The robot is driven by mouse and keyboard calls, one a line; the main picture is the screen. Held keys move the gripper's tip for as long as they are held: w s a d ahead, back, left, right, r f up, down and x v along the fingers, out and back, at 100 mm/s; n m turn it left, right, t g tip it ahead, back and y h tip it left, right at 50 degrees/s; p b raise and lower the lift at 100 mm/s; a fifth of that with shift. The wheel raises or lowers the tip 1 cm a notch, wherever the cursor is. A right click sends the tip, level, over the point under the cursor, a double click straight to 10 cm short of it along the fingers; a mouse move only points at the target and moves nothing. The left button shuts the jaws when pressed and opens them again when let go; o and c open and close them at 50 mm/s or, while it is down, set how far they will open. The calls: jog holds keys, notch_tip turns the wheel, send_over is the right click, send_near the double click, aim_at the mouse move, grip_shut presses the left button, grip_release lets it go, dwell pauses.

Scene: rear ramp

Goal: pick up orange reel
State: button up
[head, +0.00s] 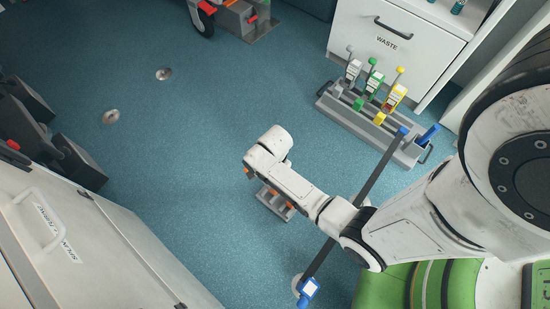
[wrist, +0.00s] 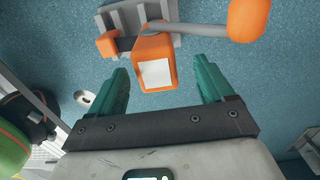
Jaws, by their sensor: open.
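The orange reel (wrist: 157,70) shows in the wrist view as an orange body with a white label. A grey stem runs from it to an orange knob (wrist: 249,18) at upper right, and a smaller orange block sits on its left. A grey slotted holder (wrist: 170,12) lies behind it. My gripper (wrist: 160,78) is open, its teal fingers on either side of the reel's labelled end, with gaps visible on both sides. In the head view the grey holder (head: 273,203) and bits of orange show beyond my wrist, which hides most of the reel.
A grey rack (head: 370,124) holds white, green and yellow reels. A dark strap (head: 378,168) runs from a blue piece at the rack, past my arm, to a blue buckle (head: 308,289). White cabinets stand at lower left and upper right. The blue floor at left is mostly clear.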

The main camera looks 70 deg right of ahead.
jog(key=f, duration=0.1)
jog(key=f+b, duration=0.2)
jog(key=f, duration=0.1)
jog(key=shift+s+f, duration=0.1)
jog(key=shift+s, duration=0.15)
jog(key=shift+c, duration=0.5)
grip_shut()
